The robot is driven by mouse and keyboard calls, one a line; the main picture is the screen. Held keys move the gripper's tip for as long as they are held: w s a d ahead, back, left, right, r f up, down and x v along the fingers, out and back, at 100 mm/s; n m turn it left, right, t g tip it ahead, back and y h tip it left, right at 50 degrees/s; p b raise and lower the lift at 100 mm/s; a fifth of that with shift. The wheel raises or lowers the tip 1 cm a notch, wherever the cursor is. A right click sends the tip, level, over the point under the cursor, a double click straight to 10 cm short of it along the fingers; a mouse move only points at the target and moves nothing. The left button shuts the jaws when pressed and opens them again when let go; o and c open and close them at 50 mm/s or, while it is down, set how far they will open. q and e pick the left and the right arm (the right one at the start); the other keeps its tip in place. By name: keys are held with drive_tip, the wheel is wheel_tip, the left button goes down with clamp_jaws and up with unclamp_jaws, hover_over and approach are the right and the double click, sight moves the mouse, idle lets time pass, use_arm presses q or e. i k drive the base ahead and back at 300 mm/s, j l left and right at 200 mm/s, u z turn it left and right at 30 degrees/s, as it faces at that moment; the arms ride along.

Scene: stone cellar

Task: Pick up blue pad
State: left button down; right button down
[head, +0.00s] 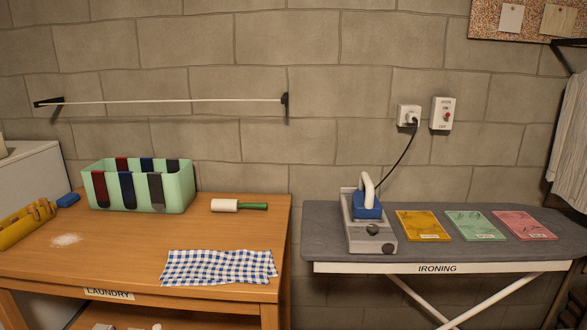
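A small blue pad (68,200) lies on the wooden laundry table (225,235) toward its back left. It is just left of the green bin (140,200) and behind the yellow holder (27,224), with gaps that are hard to judge from here. Neither of my grippers is in view, and nothing covers the pad.
White powder (66,240), a checked cloth (220,267) and a green-handled roller (238,205) lie on the table. An iron (367,200) stands on the grey ironing board (330,218), beside several coloured packets. A rod (165,101) crosses the wall above the table.

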sight(70, 199)
drive_tip(key=u, duration=1.45)
